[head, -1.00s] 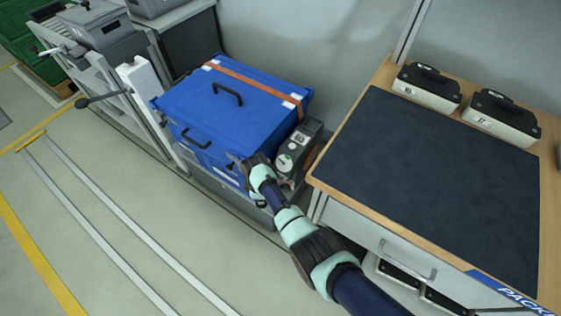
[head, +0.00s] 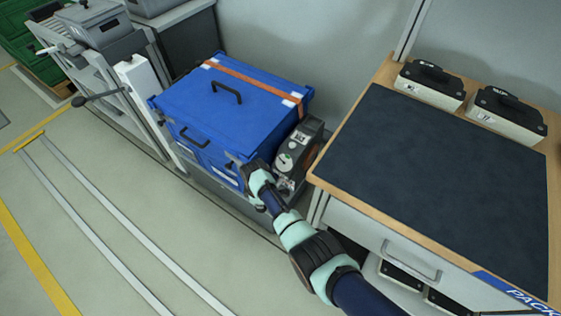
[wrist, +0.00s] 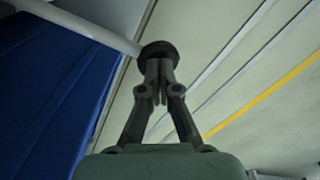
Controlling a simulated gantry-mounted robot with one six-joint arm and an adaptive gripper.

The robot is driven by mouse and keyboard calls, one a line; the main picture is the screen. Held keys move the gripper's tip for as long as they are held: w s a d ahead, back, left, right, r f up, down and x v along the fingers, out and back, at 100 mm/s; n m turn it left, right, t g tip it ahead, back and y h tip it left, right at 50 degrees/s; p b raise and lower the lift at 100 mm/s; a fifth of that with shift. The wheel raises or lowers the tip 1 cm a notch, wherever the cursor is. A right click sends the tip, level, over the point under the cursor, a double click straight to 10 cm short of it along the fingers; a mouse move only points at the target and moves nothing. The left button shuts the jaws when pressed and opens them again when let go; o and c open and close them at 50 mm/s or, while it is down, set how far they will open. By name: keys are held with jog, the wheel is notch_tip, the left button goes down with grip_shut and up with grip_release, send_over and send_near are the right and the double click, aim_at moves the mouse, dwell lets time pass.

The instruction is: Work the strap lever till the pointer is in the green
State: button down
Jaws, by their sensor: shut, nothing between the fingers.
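The strap tensioner is a grey unit (head: 298,155) with a round white dial (head: 285,163), standing to the right of the blue crate (head: 225,105). The dial is too small to read its pointer. My gripper (head: 236,161) is at the crate's near right corner, left of the dial. In the wrist view my gripper (wrist: 158,95) has its fingers together, with nothing visible between them. A pale bar (wrist: 85,22) with a round black knob (wrist: 158,49) crosses beyond the fingertips. The knob lines up with the tips; I cannot tell whether they touch. The tensioner's lower part is partly hidden by my arm.
An orange-brown strap (head: 255,82) runs over the crate lid. A workbench with a dark mat (head: 435,175) stands close on the right. A white post (head: 140,95) with a black-knobbed handle (head: 80,101) stands to the left. The floor with rails (head: 110,215) is clear in front.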

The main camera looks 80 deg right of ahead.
jog(key=shift+f, duration=0.15)
jog(key=shift+f+b, duration=0.55)
jog(key=shift+f, duration=0.1)
jog(key=shift+f+b, duration=0.75)
jog(key=shift+f, duration=0.05)
jog(key=r+p, duration=0.6)
jog(key=d+r+p, duration=0.1)
jog(key=r+p, duration=0.2)
jog(key=r, duration=0.1)
jog(key=shift+s, duration=0.25)
jog(key=shift+f, duration=0.3)
